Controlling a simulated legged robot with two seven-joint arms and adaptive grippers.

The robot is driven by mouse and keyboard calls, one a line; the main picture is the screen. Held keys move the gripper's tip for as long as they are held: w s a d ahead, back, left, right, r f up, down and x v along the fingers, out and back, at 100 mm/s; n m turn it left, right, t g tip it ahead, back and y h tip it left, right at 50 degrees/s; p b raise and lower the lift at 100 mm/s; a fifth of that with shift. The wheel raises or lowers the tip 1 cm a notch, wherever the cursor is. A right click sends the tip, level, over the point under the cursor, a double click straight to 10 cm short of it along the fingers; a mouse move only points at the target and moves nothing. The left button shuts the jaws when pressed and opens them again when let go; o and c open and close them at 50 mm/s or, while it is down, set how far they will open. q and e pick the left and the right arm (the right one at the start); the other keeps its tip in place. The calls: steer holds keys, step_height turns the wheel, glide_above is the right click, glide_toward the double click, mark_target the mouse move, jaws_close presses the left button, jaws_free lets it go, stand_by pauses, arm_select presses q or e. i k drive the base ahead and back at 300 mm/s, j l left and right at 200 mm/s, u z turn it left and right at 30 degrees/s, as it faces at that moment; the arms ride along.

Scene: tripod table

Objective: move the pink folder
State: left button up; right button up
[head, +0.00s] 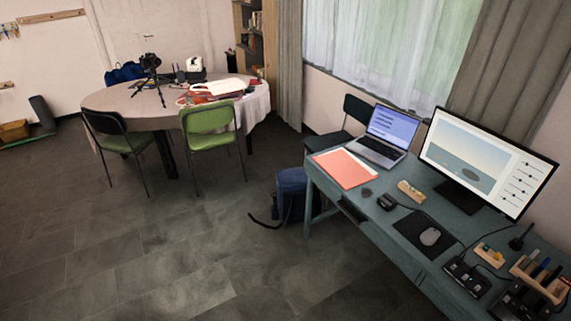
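Nothing lies on top of the folder. Neither of my grippers is in the head view.
A large monitor (485,160), a mouse (430,237) on a dark pad and small desk items fill the desk's right part. A blue backpack (291,194) stands on the floor beside the desk. A round table (150,105) with chairs stands at the back left. Floor between is clear.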

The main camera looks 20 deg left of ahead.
mark_target(349, 171)
steer(key=u, duration=0.25)
steer(key=i+j+z, duration=0.1)
steer(key=z, duration=0.35)
steer(key=i+j+z, duration=0.2)
steer(key=z, duration=0.25)
steer(key=i+j+z, duration=0.1)
steer(key=z, duration=0.3)
steer(key=j, duration=0.1)
